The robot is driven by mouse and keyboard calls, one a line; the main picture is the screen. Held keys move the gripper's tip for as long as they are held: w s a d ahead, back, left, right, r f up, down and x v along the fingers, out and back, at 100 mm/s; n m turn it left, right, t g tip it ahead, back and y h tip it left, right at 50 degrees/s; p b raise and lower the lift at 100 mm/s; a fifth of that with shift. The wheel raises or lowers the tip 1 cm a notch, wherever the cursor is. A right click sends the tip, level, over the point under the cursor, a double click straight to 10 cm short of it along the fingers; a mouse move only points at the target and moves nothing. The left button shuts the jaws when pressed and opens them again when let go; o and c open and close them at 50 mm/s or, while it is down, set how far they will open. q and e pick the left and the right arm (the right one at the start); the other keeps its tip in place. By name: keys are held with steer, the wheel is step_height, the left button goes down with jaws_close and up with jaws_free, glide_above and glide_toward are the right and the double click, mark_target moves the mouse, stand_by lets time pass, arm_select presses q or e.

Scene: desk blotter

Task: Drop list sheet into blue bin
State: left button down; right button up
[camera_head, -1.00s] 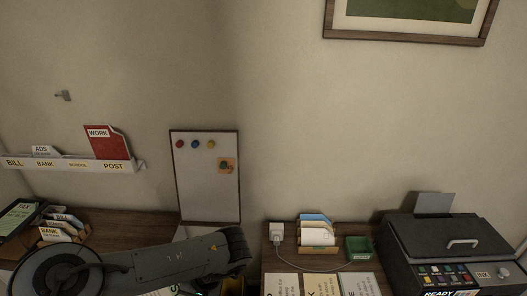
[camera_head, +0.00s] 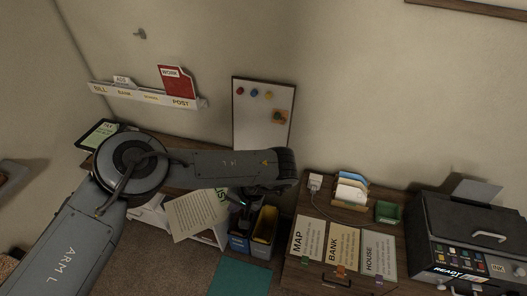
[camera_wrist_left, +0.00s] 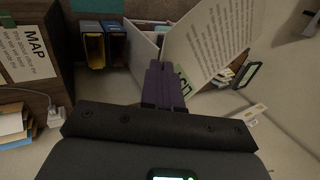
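My left gripper (camera_head: 246,208) hangs below the arm, in front of the desk. In the left wrist view its purple fingers (camera_wrist_left: 165,86) are together on the lower corner of the list sheet (camera_wrist_left: 212,42), a white page with printed lines and green lettering. The sheet (camera_head: 198,214) also shows in the head view, tilted, to the left of the gripper. The blue bin (camera_head: 238,244) stands on the floor just below the gripper, partly hidden by it. In the left wrist view the blue bin (camera_wrist_left: 115,45) is left of the fingers. My right gripper is not in view.
A yellow bin (camera_head: 264,226) stands right beside the blue one. A white open box (camera_wrist_left: 141,42) is close to the fingers. A wooden cabinet (camera_head: 310,272) with MAP, BANK and HOUSE sheets is to the right. A teal mat (camera_head: 240,279) lies on the floor.

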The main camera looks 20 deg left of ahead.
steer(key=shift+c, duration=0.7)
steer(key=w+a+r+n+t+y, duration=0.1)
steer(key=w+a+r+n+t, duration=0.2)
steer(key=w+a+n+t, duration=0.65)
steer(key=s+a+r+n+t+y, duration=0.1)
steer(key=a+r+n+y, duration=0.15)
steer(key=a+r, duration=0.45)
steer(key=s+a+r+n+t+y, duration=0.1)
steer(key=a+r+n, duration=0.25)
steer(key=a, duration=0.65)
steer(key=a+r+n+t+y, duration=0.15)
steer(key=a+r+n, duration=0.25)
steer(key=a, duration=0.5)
arm_select(q)
steer(key=s+d+r+m+t, duration=0.1)
steer(key=s+d+r+m, duration=0.3)
steer(key=d+r, duration=0.3)
steer(key=s+d+r+m+t+h, duration=0.1)
steer(key=s+d+r+m+t, duration=0.1)
steer(key=s+d+r+m, duration=0.2)
steer(key=s+d+r, duration=0.1)
steer(key=d+r, duration=0.2)
steer(key=r, duration=0.3)
steer(key=shift+s+t, duration=0.3)
steer(key=shift+s, duration=0.05)
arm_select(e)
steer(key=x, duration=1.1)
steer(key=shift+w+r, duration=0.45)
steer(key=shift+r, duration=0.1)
